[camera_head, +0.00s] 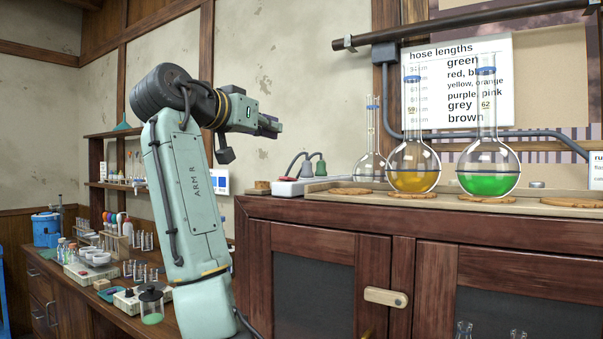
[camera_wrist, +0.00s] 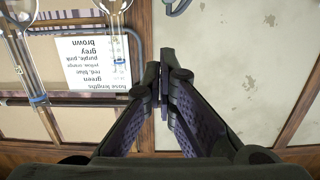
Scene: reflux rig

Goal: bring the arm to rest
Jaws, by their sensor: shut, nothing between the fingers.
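My gripper (camera_head: 272,126) is at the end of my raised, bent arm in the head view, left of the flasks and above the level of the cabinet top. It points to the right and touches nothing. In the wrist view the fingers of my gripper (camera_wrist: 165,75) meet at their tips, with nothing between them. The wrist picture is upside down and shows the wall behind the fingers.
A flask of orange liquid (camera_head: 413,180) and a flask of green liquid (camera_head: 487,183) stand on the wooden cabinet (camera_head: 330,214), with a clear flask (camera_head: 370,165) beside them. A hose lengths sheet (camera_head: 440,60) hangs behind. The left bench (camera_head: 75,285) holds racks and glassware.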

